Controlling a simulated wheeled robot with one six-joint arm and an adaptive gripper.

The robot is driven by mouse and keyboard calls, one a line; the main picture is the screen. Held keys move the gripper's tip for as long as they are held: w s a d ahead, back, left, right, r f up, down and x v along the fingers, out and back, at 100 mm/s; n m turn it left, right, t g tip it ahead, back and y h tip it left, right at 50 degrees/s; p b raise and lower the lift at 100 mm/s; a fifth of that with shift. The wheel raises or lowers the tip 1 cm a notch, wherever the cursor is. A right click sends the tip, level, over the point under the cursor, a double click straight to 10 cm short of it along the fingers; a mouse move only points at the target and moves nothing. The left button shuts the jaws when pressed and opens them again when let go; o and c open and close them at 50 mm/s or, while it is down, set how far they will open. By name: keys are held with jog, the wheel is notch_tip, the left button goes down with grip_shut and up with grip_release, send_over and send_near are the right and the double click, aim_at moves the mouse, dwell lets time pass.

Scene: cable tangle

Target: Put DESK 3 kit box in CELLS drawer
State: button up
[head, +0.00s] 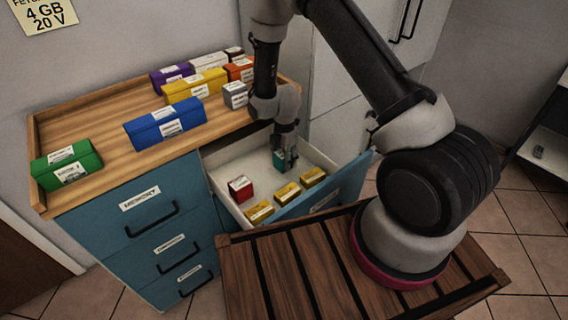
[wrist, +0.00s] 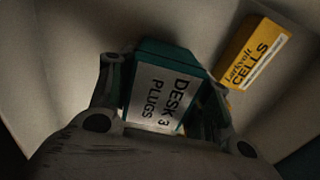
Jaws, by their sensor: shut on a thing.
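My gripper (head: 286,155) is shut on a small teal box (head: 279,161) and holds it inside the open drawer (head: 236,160). In the wrist view the teal box (wrist: 163,98) reads DESK 3 PLUGS and sits between my fingers. I cannot tell whether it touches the drawer floor. A yellow box (wrist: 254,52) in the wrist view reads CELLS. In the head view several yellow boxes (head: 287,192) line the drawer's front side, and a red box (head: 240,188) stands at its left. The drawer's front label (head: 325,201) is too small to read.
The wooden cabinet top (head: 105,120) bears a green box (head: 67,165), a blue box (head: 165,125), a yellow box (head: 193,86) and several others. Closed drawers (head: 150,205) are at the left. My slatted wooden base top (head: 300,275) is close to the open drawer.

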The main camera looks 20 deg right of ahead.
notch_tip(320, 180, down, 2)
jog(key=shift+f, duration=0.1)
jog(key=o, duration=1)
jog(key=shift+f, duration=0.1)
jog(key=shift+o, duration=0.2)
